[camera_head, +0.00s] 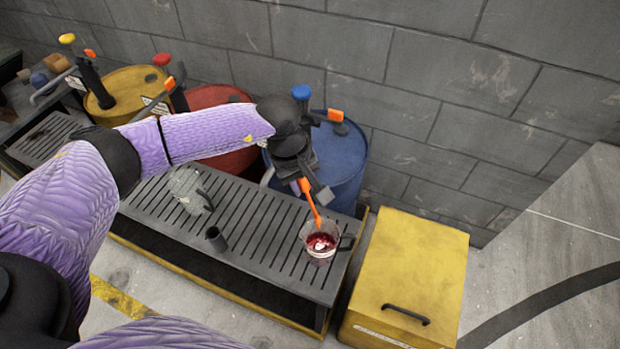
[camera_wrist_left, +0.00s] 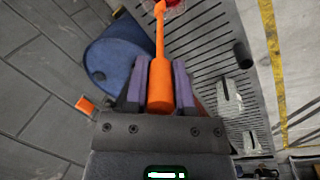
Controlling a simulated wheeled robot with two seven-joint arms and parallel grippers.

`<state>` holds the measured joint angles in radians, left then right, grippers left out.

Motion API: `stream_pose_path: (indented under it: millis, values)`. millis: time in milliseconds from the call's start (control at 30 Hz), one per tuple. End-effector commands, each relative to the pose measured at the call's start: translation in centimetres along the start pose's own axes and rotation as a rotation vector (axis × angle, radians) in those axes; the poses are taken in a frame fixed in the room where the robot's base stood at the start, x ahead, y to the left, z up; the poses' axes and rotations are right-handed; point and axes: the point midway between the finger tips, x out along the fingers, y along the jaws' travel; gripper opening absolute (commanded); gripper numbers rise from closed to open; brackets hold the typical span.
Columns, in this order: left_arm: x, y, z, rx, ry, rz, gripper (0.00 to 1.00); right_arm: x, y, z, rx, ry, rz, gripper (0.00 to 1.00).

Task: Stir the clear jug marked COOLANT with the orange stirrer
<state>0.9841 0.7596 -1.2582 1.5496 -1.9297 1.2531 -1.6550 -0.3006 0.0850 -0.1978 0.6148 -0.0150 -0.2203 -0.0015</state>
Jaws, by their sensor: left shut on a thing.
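My left gripper (camera_head: 312,190) is shut on the orange stirrer (camera_head: 312,205) by its thick handle. In the left wrist view the stirrer (camera_wrist_left: 160,80) points away between the jaws. Its thin end is at the mouth of a clear jug (camera_head: 318,257) with a dark handle and red liquid inside, on the right end of the slatted bench. I cannot tell whether the tip is below the rim or touching the liquid. No marking on this jug is readable. Red also shows at the top edge of the left wrist view. My right gripper is not in view.
The slatted bench (camera_head: 250,215) also bears a greyish jug (camera_head: 187,188) and a small dark cup (camera_head: 216,239). A blue drum (camera_head: 345,165), red drum (camera_head: 215,97) and yellow drum (camera_head: 128,88) with pumps stand behind, against the block wall. A yellow chest (camera_head: 415,270) is right of the bench.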

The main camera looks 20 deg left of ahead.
Motion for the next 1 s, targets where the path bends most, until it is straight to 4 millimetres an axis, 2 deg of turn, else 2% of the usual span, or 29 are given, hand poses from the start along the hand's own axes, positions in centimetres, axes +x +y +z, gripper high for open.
stream_pose_path:
  millis: [333, 1000]
  values:
    - [3.2, -2.5, -0.6, -0.001, -0.001, -0.003, 0.0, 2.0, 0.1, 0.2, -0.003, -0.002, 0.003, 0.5]
    - [11.1, -2.4, -0.6, 0.0, -0.002, -0.002, 0.0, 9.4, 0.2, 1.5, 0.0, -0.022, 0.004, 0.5]
